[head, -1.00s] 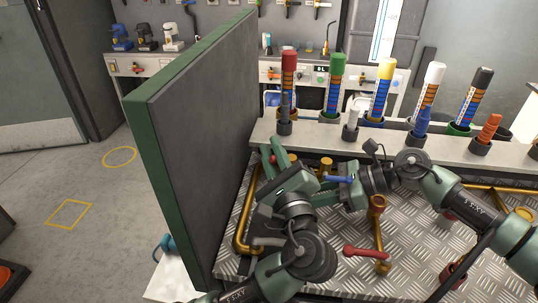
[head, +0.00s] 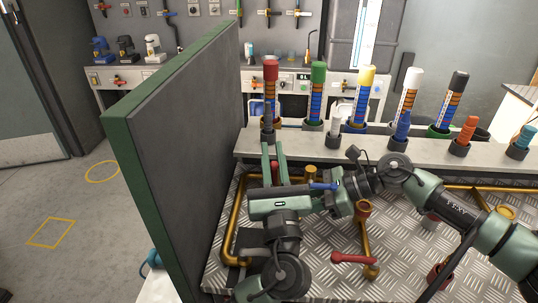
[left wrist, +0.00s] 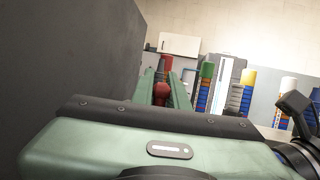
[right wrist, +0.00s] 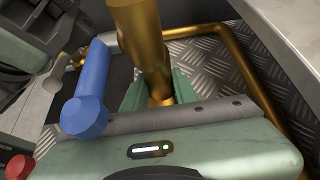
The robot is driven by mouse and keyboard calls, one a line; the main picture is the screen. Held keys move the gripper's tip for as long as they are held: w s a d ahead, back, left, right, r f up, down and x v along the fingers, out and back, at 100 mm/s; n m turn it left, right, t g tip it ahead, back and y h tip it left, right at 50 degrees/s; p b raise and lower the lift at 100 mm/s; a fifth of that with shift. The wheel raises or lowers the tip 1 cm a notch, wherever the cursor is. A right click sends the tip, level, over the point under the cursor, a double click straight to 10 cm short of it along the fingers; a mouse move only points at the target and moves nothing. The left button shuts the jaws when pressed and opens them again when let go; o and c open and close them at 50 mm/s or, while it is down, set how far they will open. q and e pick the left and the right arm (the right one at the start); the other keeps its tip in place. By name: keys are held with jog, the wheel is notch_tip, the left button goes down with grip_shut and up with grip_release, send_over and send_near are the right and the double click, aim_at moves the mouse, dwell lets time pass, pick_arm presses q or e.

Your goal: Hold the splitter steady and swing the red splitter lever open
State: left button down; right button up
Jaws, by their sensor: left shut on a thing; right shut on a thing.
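The brass splitter (right wrist: 140,40) stands upright between the fingers of my right gripper (right wrist: 158,92), which is shut on it. In the head view its brass top (head: 312,171) shows behind my right gripper. A blue lever (right wrist: 88,90) sits beside it; it also shows in the head view (head: 323,186). My left gripper (head: 273,160) is shut on the red splitter lever (head: 275,174), its fingers pointing away from me. The red lever also shows between the fingers in the left wrist view (left wrist: 161,92). The lever's joint to the splitter is hidden by my left gripper.
A tall dark panel (head: 185,150) with a green edge stands close left of my left arm. Another red lever (head: 353,258) lies on brass pipework in front. A ledge (head: 400,150) with coloured tubes runs behind the diamond-plate bench (head: 330,280).

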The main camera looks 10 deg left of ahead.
pick_arm(q)
jog(key=shift+d+f+m, duration=0.15)
jog(key=shift+m, duration=0.15)
jog(key=c, duration=1.5)
grip_release()
jog(key=shift+o, duration=0.2)
jog(key=v, duration=1.2)
jog(key=v, duration=1.2)
jog(key=shift+a, duration=0.2)
